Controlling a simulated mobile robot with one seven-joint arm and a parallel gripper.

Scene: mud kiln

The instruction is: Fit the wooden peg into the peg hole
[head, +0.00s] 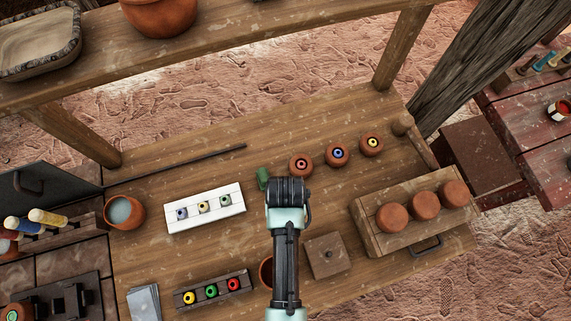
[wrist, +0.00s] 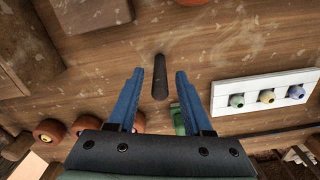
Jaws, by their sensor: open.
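A dark brown peg (wrist: 160,88) shows in the wrist view as a short rod between my two blue fingers. My gripper (wrist: 159,74) is open, with a gap on each side of the peg; I cannot tell how far below the fingertips it is. The peg is hidden behind my arm in the head view. A square wooden block (head: 315,262) with a small dark spot at its middle, perhaps the peg hole, lies right of my arm. Its edge shows at the top of the wrist view (wrist: 93,15).
A white board (head: 178,217) with three small pots lies left of my gripper, and a green object (head: 262,179) beside it. Three round clay pots (head: 337,155) stand behind. A wooden box (head: 372,232) with three clay pieces is at right. A brown pot (head: 265,272) is partly hidden.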

